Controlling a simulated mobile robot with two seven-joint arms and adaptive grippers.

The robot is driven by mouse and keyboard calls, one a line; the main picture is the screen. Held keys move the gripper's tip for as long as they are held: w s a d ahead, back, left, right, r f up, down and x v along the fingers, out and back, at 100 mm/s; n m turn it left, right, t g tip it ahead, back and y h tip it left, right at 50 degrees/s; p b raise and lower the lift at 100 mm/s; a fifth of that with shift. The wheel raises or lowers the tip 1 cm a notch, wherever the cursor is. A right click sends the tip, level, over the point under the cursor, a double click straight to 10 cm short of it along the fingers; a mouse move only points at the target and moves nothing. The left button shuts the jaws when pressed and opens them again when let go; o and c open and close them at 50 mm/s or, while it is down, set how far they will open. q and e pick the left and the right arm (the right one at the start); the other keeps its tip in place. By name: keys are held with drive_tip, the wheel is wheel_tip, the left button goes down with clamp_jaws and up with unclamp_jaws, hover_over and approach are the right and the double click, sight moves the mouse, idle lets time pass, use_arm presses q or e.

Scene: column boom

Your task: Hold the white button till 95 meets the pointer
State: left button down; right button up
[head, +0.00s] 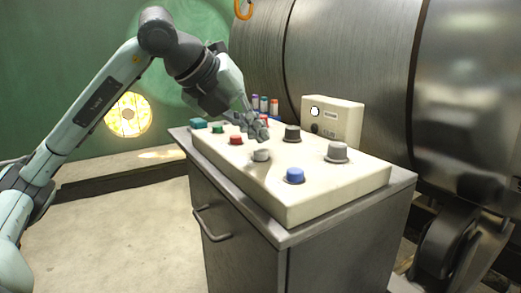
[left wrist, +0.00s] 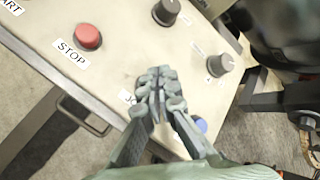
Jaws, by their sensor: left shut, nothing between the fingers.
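The white button (head: 261,155) sits near the front edge of the cream control panel (head: 330,190), between the red and blue buttons. My left gripper (head: 258,132) is shut and empty, pointing down over the panel just above and behind the white button in the head view. In the left wrist view the closed fingertips (left wrist: 157,82) cover the spot beside a partly hidden label, and the white button is hidden. Whether the fingers touch it I cannot tell.
A red STOP button (left wrist: 88,36), a green button (head: 217,128), a blue button (head: 295,175), a dark knob (head: 292,133) and a grey knob (head: 337,152) surround the spot. The panel tops a metal cabinet (head: 240,225). Large metal drums (head: 360,60) stand behind.

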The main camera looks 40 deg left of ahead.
sight(257, 151)
idle(0.7)
use_arm(q)
drive_tip(key=shift+f+b, duration=0.4)
drive_tip(key=shift+f, duration=0.05)
drive_tip(key=shift+f+b, duration=0.5)
drive_tip(key=shift+f, duration=0.05)
idle(0.5)
drive_tip(key=shift+r, duration=0.15)
idle(3.6)
drive_tip(key=shift+r+p, duration=0.85)
drive_tip(key=shift+p, duration=0.05)
wheel_tip(257, 151, up, 5)
drive_tip(key=p, duration=0.5)
drive_tip(key=shift+r, duration=0.1)
idle(0.3)
